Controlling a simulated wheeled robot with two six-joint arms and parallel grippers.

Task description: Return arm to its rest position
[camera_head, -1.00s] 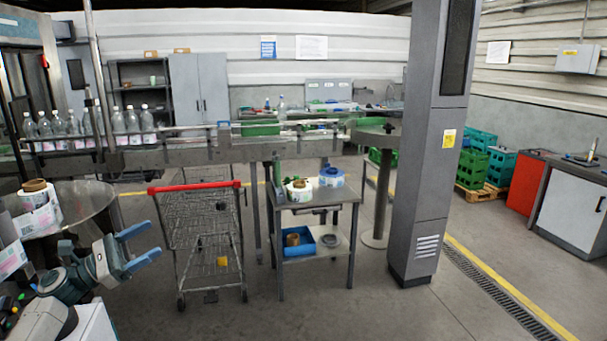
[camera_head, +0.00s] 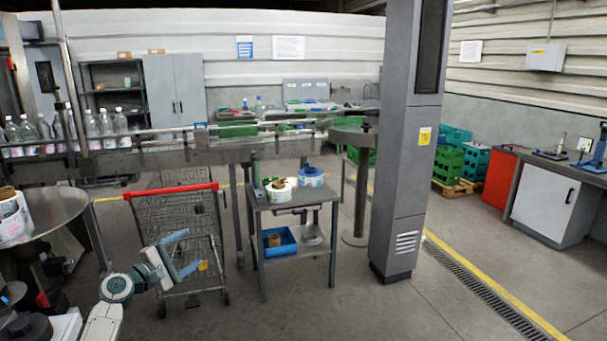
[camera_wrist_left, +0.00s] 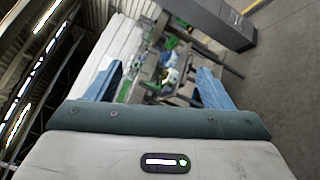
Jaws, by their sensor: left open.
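My left gripper (camera_head: 181,256) is open and empty, with its blue fingers spread, low in the left part of the head view. It appears in front of the wire shopping cart (camera_head: 178,232). I cannot tell its exact distance from the cart. In the left wrist view, the two blue fingers (camera_wrist_left: 158,88) stand wide apart with nothing between them up close. My right gripper is not in view.
A small side table (camera_head: 292,207) carries label reels (camera_head: 280,190). A round metal table (camera_head: 50,215) stands at the left. A grey column (camera_head: 408,150) stands right of centre. Bottles (camera_head: 92,128) stand on the conveyor (camera_head: 190,152). Open floor lies in the foreground.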

